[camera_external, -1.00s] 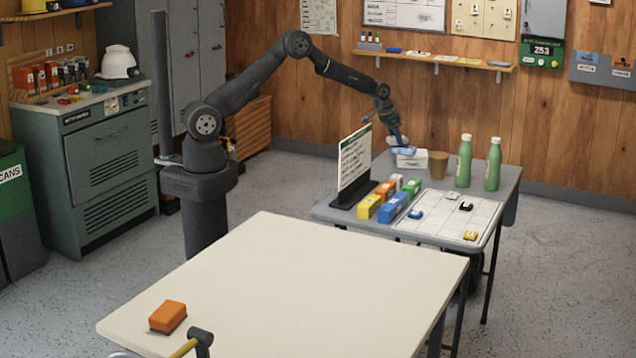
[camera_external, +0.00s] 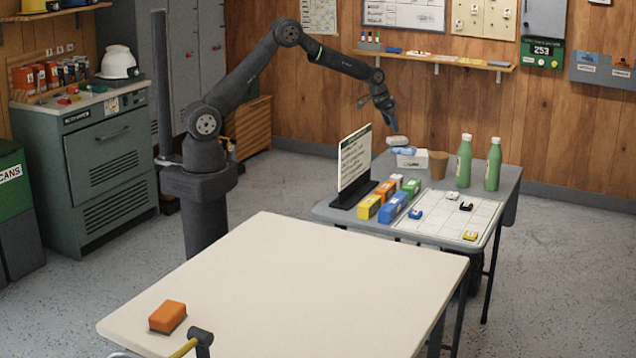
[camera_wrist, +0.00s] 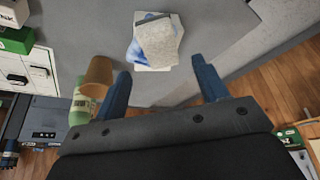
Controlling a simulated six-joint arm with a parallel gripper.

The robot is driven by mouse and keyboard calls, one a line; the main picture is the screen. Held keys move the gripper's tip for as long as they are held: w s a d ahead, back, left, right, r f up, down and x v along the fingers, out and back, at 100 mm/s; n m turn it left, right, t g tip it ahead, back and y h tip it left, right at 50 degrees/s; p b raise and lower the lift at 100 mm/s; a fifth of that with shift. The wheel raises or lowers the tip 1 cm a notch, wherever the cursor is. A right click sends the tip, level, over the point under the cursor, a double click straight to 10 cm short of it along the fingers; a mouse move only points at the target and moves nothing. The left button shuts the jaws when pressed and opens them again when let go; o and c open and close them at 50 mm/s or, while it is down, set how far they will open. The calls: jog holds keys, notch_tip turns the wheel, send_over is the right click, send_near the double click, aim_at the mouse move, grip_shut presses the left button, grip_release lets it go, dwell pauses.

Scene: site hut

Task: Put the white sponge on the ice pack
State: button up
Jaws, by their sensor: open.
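The white sponge (camera_wrist: 157,43) lies on top of the blue ice pack (camera_wrist: 134,52) in the wrist view and covers most of it; blue shows along its left side. In the external view the sponge (camera_external: 398,141) sits on the ice pack (camera_external: 404,150), which rests on a small white box (camera_external: 412,160) on the grey side table. My gripper (camera_external: 391,120) is above the sponge and apart from it. In the wrist view my gripper (camera_wrist: 160,74) is open, with nothing between its blue fingers.
A brown cup (camera_external: 438,165) stands close to the right of the white box. Two green bottles (camera_external: 464,161) stand further right. A sign (camera_external: 354,160) and several coloured boxes (camera_external: 393,207) stand at the left. A white grid board (camera_external: 450,218) covers the table's front part.

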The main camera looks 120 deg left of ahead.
aim_at(397, 138)
jog(key=shift+v, duration=2.75)
jog(key=shift+f, duration=0.1)
jog(key=x, duration=1.1)
jog(key=shift+w+a+f, duration=0.1)
jog(key=shift+f, duration=0.25)
jog(key=shift+a, duration=0.1)
jog(key=shift+r, duration=1.2)
jog(key=shift+f, duration=0.15)
